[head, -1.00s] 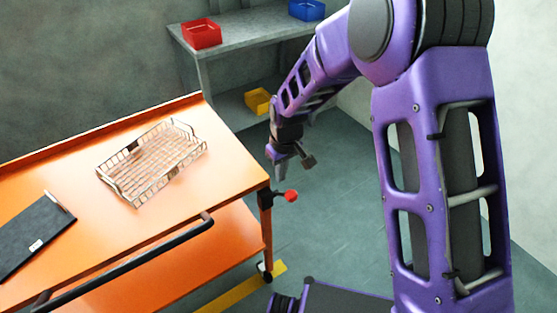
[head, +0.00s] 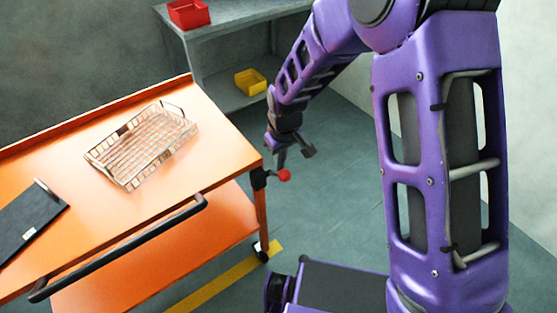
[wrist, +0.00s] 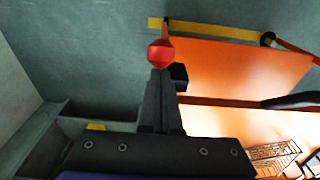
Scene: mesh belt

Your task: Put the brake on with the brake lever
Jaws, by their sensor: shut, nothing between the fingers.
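The brake lever ends in a red knob (head: 284,175) and sticks out from a black mount (head: 259,178) at the near right corner of the orange cart (head: 215,145). My gripper (head: 281,163) is shut and empty, pointing down right above the knob in the head view. In the wrist view, the red knob (wrist: 161,53) sits just at the tips of my shut fingers (wrist: 160,78). I cannot tell whether they touch it. The lever's arm is mostly hidden behind the fingers in the wrist view.
A wire basket (head: 145,145) and a dark folder (head: 30,220) lie on the cart top. A black handle bar (head: 120,250) runs along the cart's near side. A grey shelf (head: 220,40) with a red bin (head: 188,13) and a yellow bin (head: 250,81) stands behind.

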